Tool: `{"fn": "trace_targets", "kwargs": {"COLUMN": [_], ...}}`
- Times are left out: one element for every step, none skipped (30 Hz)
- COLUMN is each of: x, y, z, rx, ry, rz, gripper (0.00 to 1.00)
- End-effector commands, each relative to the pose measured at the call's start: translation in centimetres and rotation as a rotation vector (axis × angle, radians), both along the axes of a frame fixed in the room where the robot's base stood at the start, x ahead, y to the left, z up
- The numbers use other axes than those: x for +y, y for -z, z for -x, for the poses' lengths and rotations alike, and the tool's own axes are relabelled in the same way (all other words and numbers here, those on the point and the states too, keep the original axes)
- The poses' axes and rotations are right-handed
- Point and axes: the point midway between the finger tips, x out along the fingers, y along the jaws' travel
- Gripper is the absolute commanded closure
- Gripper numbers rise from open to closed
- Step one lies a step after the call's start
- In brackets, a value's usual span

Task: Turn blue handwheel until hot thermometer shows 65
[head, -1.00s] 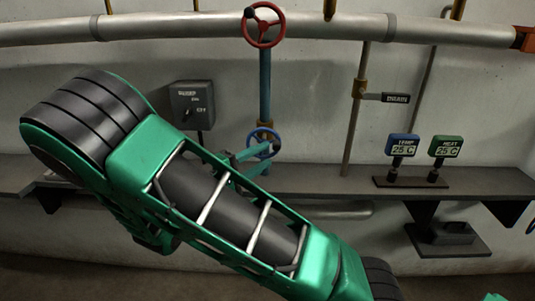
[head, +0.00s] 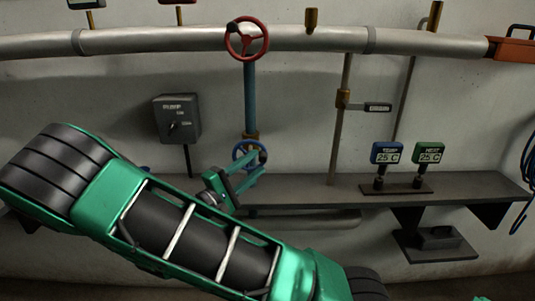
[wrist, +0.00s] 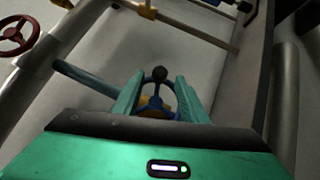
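The blue handwheel (head: 247,143) sits low on a blue vertical pipe, just above the shelf in the head view. My gripper (head: 258,163) is right in front of it and overlaps its lower part. In the wrist view, my gripper's two fingers stand apart, with the handwheel (wrist: 156,101) and its dark knob (wrist: 159,74) between and beyond them. I cannot tell whether they touch. A red-framed display (head: 178,2) is cut off at the top edge, its reading hidden. A blue TEMP display (head: 387,153) and a green display (head: 429,153) both read 25 C.
A red handwheel (head: 246,39) is above, on the large grey pipe (head: 200,40). A grey pump switch box (head: 177,118) hangs on the wall at left. The shelf (head: 320,190) runs below. A small labelled lever (head: 377,107) is on a thin pipe.

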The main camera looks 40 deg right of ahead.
Motion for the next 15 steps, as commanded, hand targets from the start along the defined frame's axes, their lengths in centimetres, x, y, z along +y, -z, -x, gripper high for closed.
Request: {"fn": "trace_targets", "kwargs": {"x": [-1.0, -1.5, -2.2, -2.7, -3.3, -3.9, -4.4, -4.8, -5.4, -5.7, -6.1, -6.5, -6.8, -7.0, -7.2], "y": [-0.2, -0.3, -0.5, -0.6, -0.7, -0.9, -1.0, -1.1, -1.2, -1.3, -1.4, -1.5, -1.6, -1.6, -1.7], "z": [-0.1, -0.2, -0.3, -0.4, -0.5, -0.6, -0.8, -0.8, -0.9, -1.0, -1.0, -1.2, -1.2, -1.3, -1.3], "rx": [-0.001, -0.001, -0.001, -0.001, -0.001, -0.001, -0.001, -0.001, 0.000, 0.000, -0.001, 0.000, 0.000, 0.000, -0.001], "ry": [0.004, 0.004, 0.004, 0.005, 0.004, 0.004, 0.003, 0.003, 0.002, 0.002, 0.003, 0.002, 0.001, 0.001, 0.001], "rz": [0.000, 0.000, 0.001, 0.001, 0.001, 0.000, 0.000, 0.000, -0.001, 0.000, 0.001, 0.000, 0.000, 0.000, -0.001], "gripper": [0.61, 0.61, 0.61, 0.61, 0.61, 0.61, 0.61, 0.61, 0.61, 0.61, 0.61, 0.61, 0.61, 0.61, 0.61]}}
